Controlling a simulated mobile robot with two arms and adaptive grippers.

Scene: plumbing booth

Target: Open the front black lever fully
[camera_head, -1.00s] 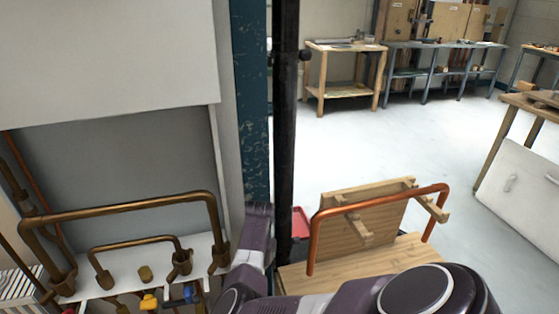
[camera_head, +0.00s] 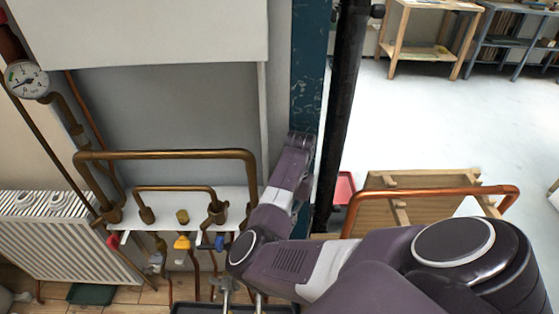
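I cannot make out a black lever in this view. Brass-coloured pipes (camera_head: 165,154) rise from a white shelf (camera_head: 165,222) on the left. Below the shelf are a yellow valve handle (camera_head: 182,242), a blue handle (camera_head: 219,242) and a red handle (camera_head: 113,241). My purple and grey arm reaches in from the lower right, bends close to the blue handle and covers the area to its right. Neither of my grippers can be seen.
A round gauge (camera_head: 27,79) is at the upper left, above a white radiator (camera_head: 48,232). A dark vertical pole (camera_head: 343,110) stands beside a blue post (camera_head: 309,75). A copper pipe (camera_head: 440,192) and wooden boards (camera_head: 418,178) are behind my arm. Open floor (camera_head: 430,125) lies beyond.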

